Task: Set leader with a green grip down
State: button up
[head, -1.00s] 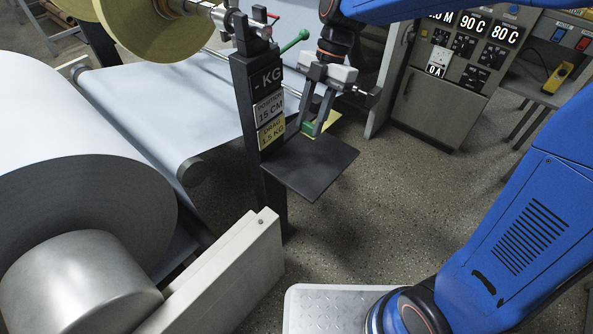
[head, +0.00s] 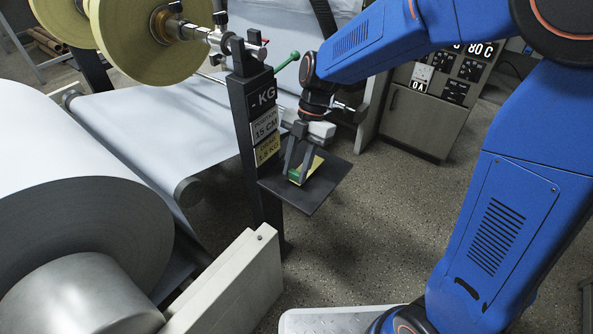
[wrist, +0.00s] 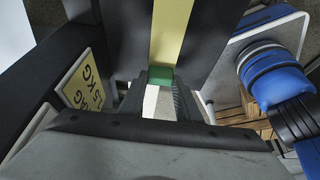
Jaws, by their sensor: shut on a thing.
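The leader is a flat yellow strip (wrist: 172,35) with a green grip (wrist: 160,76) at its near end. In the head view the green grip (head: 295,175) is between the fingers of my gripper (head: 296,178), which is shut on it. The yellow part extends over the black shelf plate (head: 320,192) of the dark post. The grip is at or just above the plate; I cannot tell whether it touches. My fingers hide part of the grip.
The dark post (head: 243,120) with weight and position labels stands just left of my gripper. A large paper roll (head: 90,235) and a pale web (head: 150,125) lie left. A control cabinet (head: 425,115) stands behind right. Speckled floor is open at right.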

jog(key=shift+f, duration=0.6)
jog(key=o, duration=1)
jog(key=shift+f, duration=0.1)
jog(key=v, duration=1.2)
